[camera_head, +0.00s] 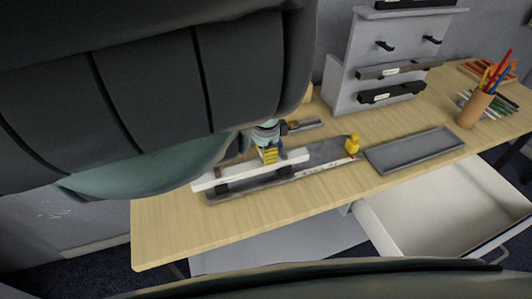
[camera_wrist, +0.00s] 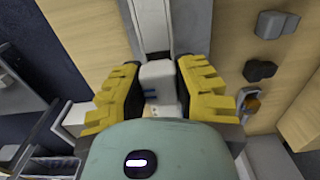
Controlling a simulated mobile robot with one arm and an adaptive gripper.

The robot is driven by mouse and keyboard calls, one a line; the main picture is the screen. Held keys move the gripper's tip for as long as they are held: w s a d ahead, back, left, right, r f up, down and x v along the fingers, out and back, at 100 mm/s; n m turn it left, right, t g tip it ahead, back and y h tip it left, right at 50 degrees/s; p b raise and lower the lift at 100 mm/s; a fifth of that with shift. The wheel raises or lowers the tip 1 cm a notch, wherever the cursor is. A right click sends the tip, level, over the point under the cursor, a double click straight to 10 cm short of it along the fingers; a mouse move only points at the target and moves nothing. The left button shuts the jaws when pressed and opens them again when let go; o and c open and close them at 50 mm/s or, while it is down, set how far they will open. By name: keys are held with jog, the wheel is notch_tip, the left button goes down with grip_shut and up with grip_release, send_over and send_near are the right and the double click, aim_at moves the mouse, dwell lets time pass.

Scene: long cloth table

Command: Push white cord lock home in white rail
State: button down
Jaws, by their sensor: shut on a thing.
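The white rail (camera_head: 208,183) lies along a dark grey holder near the table's front left edge. In the wrist view the rail (camera_wrist: 151,22) runs away from me at the top centre. My gripper (camera_head: 268,153), with yellow ribbed fingers, is over the rail. In the wrist view my gripper (camera_wrist: 158,82) is shut on a white block, the white cord lock (camera_wrist: 157,71), at the near end of the visible rail. I cannot tell how far the lock sits in the rail. In the head view the lock is hidden by my fingers.
A grey tray (camera_head: 415,150) lies right of the rail, with a small yellow piece (camera_head: 352,145) between. A grey rack (camera_head: 345,60) stands behind. A pencil cup (camera_head: 474,108) is at the far right. A white drawer (camera_head: 445,203) hangs open below. My arm covers the upper left.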

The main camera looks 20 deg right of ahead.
jog(key=shift+f+b, duration=1.05)
jog(key=shift+f, duration=0.1)
jog(key=c, duration=0.7)
grip_release()
jog(key=shift+r, duration=0.1)
jog(key=shift+c, duration=0.2)
jog(key=shift+r, duration=0.1)
notch_tip(320, 180, up, 5)
jog(key=shift+w+a+r, duration=0.1)
jog(key=shift+r, duration=1.05)
